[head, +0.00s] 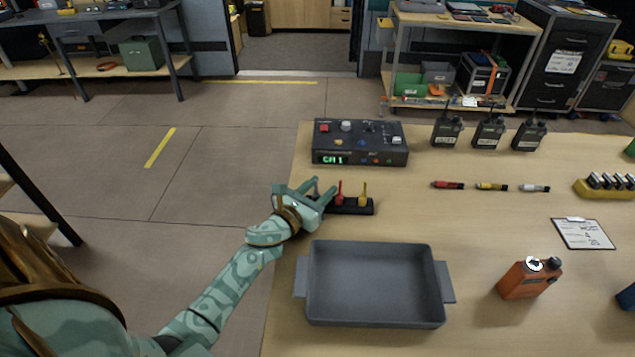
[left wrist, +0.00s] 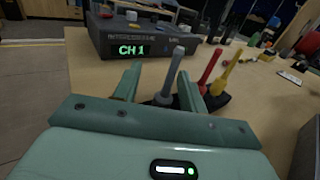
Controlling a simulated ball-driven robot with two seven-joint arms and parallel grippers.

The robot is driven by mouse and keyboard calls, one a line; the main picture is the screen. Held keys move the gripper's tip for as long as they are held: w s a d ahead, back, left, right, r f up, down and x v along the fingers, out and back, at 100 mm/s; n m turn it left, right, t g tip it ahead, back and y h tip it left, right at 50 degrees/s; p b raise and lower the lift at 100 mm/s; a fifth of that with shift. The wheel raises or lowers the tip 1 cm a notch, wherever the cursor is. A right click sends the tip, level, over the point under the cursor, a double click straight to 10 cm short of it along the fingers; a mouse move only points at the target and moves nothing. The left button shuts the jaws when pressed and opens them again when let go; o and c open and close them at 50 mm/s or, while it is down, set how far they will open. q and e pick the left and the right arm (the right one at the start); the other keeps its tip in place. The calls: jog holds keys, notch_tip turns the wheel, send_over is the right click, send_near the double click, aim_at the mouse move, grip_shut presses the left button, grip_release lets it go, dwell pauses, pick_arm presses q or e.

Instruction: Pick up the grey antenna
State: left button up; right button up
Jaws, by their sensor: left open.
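The grey antenna (left wrist: 172,75) stands upright in a black holder (head: 351,207), beside a red antenna (head: 340,193) and a yellow antenna (head: 363,194). My left gripper (head: 318,190) is open at the left end of the holder. In the left wrist view its two fingers (left wrist: 158,86) stand on either side of the grey antenna, with a gap showing to the left finger. The red (left wrist: 211,69) and yellow (left wrist: 224,75) antennas are outside the right finger. In the head view the grey antenna (head: 316,186) is partly hidden by the gripper. My right gripper is not in view.
A control box (head: 360,143) reading CH 1 stands behind the holder. A grey tray (head: 375,285) lies in front of it. Several radios (head: 488,132), markers (head: 491,187), a clipboard (head: 583,234) and an orange canister (head: 527,278) are to the right.

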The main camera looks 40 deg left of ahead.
pick_arm(q)
jog(key=shift+d, duration=0.2)
jog(key=c, duration=0.3)
grip_shut()
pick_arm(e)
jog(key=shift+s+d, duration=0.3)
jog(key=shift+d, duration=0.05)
